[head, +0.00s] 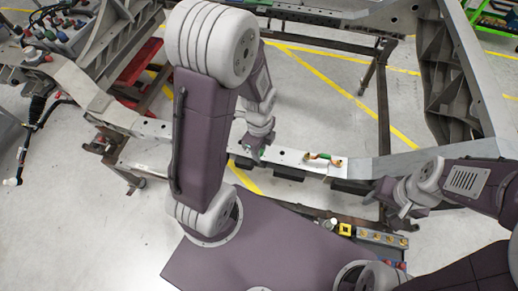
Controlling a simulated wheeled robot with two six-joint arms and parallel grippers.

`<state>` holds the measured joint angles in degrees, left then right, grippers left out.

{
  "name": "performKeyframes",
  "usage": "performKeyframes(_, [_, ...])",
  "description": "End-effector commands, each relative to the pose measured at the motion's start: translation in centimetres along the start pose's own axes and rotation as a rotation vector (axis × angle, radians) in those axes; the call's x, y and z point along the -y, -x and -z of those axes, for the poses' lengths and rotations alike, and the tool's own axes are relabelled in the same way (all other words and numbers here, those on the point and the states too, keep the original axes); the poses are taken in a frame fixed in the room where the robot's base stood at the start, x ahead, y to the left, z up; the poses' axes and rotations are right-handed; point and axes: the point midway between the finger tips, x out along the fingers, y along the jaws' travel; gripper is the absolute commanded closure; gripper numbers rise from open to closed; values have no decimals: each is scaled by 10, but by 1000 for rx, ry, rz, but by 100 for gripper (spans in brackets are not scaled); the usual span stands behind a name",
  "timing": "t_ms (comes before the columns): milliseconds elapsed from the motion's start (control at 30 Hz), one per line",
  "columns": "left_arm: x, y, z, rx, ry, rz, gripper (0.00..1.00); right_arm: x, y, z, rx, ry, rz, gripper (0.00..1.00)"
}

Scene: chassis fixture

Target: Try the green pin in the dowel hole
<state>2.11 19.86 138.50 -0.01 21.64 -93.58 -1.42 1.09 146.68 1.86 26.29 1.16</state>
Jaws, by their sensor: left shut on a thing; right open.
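My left gripper (254,150) is over the near rail of the chassis (290,156), at the middle of the head view. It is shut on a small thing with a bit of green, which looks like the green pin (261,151). Most of the pin is hidden by the fingers. Whether its tip touches the rail I cannot tell. The dowel hole is too small to make out or is hidden by the gripper. My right gripper (386,198) is open and empty, in front of the rail at the right.
A green thing with orange ends (322,158) lies on the rail right of my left gripper. A strip with several yellow and brass parts (375,236) is at the lower right. Several coloured knobs (55,28) stand at the upper left. Chassis beams frame the open floor behind.

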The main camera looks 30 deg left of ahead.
Motion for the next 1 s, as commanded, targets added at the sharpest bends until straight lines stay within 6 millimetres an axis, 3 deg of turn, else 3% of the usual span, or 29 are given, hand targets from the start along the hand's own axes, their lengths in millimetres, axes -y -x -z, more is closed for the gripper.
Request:
performKeyframes(500, [0, 40, 0, 0, 0, 0, 100, 1, 41, 4, 0, 0, 0, 49])
performKeyframes(1000, [0, 39, 0, 0, 0, 0, 100, 1, 39, 4, 0, 0, 0, 49])
